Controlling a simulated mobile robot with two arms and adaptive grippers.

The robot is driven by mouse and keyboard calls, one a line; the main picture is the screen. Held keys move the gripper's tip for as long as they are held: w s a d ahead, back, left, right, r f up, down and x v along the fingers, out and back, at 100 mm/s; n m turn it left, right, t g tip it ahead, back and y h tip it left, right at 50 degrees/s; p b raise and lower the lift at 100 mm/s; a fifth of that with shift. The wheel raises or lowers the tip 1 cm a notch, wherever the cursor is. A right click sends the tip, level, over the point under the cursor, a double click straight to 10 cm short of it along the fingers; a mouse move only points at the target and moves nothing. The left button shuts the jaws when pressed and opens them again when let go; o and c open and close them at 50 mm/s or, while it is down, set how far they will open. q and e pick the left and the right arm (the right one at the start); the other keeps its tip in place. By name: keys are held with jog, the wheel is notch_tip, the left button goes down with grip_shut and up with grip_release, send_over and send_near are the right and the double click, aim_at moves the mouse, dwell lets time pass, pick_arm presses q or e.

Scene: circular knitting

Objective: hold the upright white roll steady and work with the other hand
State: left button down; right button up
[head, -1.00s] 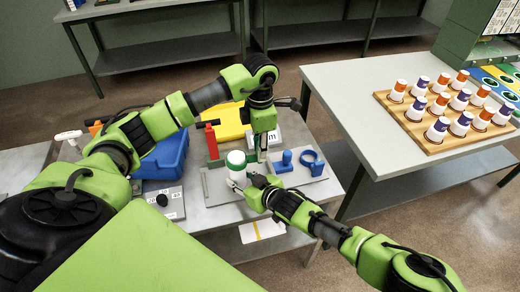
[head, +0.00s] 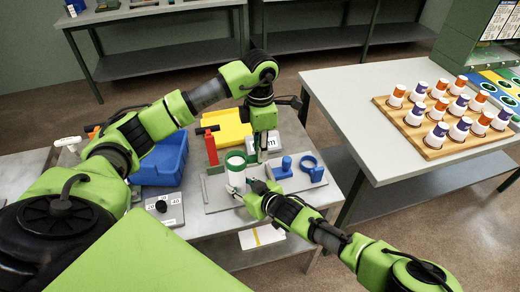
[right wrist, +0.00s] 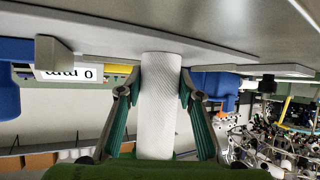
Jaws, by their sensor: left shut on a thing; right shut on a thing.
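The white roll (head: 236,177) stands upright on the grey board (head: 214,198), with green (head: 236,154) around its upper end. In the right wrist view the roll (right wrist: 158,105) is a ribbed white cylinder between my right gripper's teal-padded fingers. My right gripper (head: 243,192) is shut on its lower part from the front right in the head view. My left gripper (head: 262,155) points down just right of the roll, above the board. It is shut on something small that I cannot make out. Its fingertips are partly hidden.
Blue fixtures (head: 308,165) stand on the board's right side.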

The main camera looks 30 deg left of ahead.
pick_arm(q)
jog(key=shift+r, duration=1.25)
pick_arm(e)
jog(key=shift+d+f, duration=0.2)
jog(key=shift+f, duration=0.15)
pick_arm(q)
jog(key=shift+r, duration=3.4)
pick_arm(e)
jog(key=shift+w, duration=0.1)
jog(key=o, duration=1)
pick_arm(q)
jog(key=shift+w+f, duration=0.1)
jog(key=shift+w, duration=0.05)
pick_arm(e)
jog(key=shift+a+r, duration=0.1)
jog(key=shift+a, duration=0.05)
jog(key=o, duration=0.6)
jog(key=shift+r, duration=0.15)
jog(key=shift+a, duration=0.1)
jog(key=c, duration=0.7)
jog(key=shift+o, duration=0.2)
